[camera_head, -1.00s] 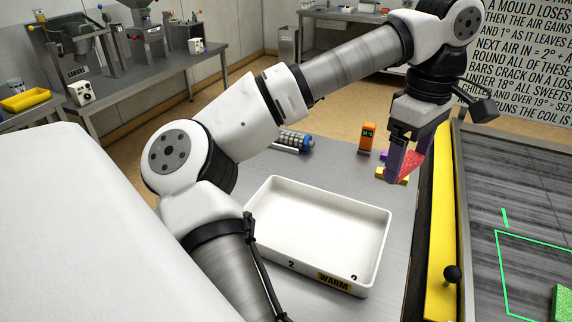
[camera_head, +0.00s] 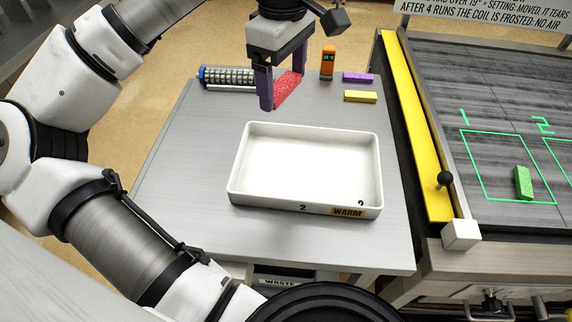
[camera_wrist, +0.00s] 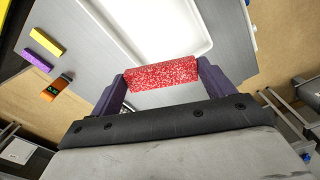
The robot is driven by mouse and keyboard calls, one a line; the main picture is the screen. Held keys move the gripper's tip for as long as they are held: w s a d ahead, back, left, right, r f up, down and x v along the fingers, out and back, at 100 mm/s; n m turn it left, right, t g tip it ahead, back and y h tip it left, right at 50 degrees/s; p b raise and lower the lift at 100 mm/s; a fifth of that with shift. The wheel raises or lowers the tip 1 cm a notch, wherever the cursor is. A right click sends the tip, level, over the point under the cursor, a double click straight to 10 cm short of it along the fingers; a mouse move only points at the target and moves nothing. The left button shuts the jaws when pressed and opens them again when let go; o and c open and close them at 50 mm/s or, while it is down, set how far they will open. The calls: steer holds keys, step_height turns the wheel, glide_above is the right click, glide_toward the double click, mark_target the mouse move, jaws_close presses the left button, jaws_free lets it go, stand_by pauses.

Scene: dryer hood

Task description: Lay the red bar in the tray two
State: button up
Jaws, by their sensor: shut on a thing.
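The red bar (camera_head: 288,90), speckled with white, is held between the purple fingers of my gripper (camera_head: 284,88). It also shows across the fingers in the wrist view (camera_wrist: 162,73). My gripper is shut on the bar and holds it above the table, behind the far rim of the tray in the head view. In the wrist view the tray (camera_wrist: 208,45) lies just beyond the bar.
A yellow bar (camera_head: 360,97), a purple bar (camera_head: 358,77) and an orange display device (camera_head: 328,62) stand behind the tray. A grey-and-blue roller (camera_head: 228,77) lies at the back left. A green bar (camera_head: 523,183) lies in outline 1 on the dark surface at right.

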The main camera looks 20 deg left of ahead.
mark_target(281, 169)
steer(key=shift+s+a, duration=0.1)
steer(key=shift+a, duration=0.15)
step_height(281, 169, down, 20)
steer(key=b, duration=1.2)
steer(key=shift+s+f+b, duration=0.1)
steer(key=shift+b, duration=0.3)
steer(key=shift+f, duration=0.15)
steer(key=o, duration=0.9)
step_height(281, 169, up, 12)
steer(key=shift+r, duration=0.25)
